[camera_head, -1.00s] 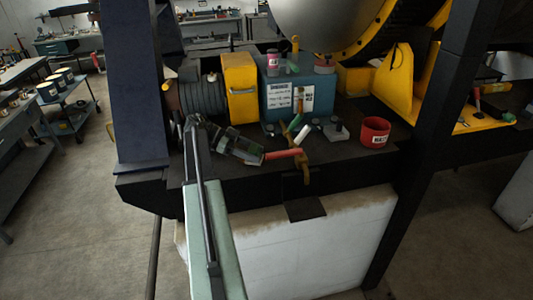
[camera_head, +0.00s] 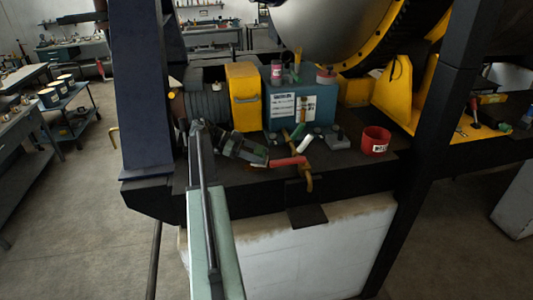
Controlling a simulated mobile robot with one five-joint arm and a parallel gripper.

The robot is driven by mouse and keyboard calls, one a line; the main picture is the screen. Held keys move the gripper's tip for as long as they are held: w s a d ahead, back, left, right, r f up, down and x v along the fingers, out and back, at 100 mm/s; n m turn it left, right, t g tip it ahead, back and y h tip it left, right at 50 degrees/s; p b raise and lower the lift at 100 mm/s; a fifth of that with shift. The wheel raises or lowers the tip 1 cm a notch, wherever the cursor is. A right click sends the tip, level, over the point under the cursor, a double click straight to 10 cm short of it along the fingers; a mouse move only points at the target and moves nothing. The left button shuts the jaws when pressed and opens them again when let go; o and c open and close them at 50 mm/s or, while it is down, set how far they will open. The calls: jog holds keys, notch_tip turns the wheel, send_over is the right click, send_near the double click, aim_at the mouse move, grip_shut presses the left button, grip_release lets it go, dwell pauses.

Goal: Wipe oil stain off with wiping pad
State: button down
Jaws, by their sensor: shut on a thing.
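My gripper (camera_head: 252,153) is at the end of my arm, over the front left of the dark bench (camera_head: 345,172). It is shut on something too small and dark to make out. A red bar (camera_head: 288,162) lies right at its tip; I cannot tell whether they touch. A small white roll-like piece (camera_head: 305,143) and a green piece (camera_head: 297,132) lie just beyond. I cannot tell which thing is the wiping pad. No oil stain stands out clearly on the dark bench. Brownish grime marks the top of the white block (camera_head: 340,235) below.
A blue box (camera_head: 300,108) with labels and a yellow block (camera_head: 243,95) stand behind my gripper. A red cup (camera_head: 376,140) stands on the right. A tan hooked piece (camera_head: 308,180) hangs over the front edge. A blue column (camera_head: 145,90) rises on the left.

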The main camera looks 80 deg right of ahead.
jog(key=shift+w+f, duration=0.45)
jog(key=shift+f, duration=0.35)
jog(key=shift+s+d+f, duration=0.1)
jog(key=shift+s+d, duration=0.1)
jog(key=shift+s, duration=0.1)
jog(key=shift+s+d+r, duration=0.1)
jog(key=shift+s+d, duration=0.2)
jog(key=shift+s, duration=0.6)
jog(key=shift+s+d+r, duration=0.1)
jog(key=shift+s+d, duration=0.2)
jog(key=shift+s, duration=0.55)
jog(key=shift+s+d+f, duration=0.1)
jog(key=shift+s+d, duration=0.3)
jog(key=shift+s, duration=0.4)
jog(key=shift+s+d+f, duration=0.1)
jog(key=shift+s+d, duration=0.25)
jog(key=shift+s, duration=0.45)
jog(key=shift+r, duration=0.1)
notch_tip(320, 180, up, 6)
jog(key=p, duration=0.6)
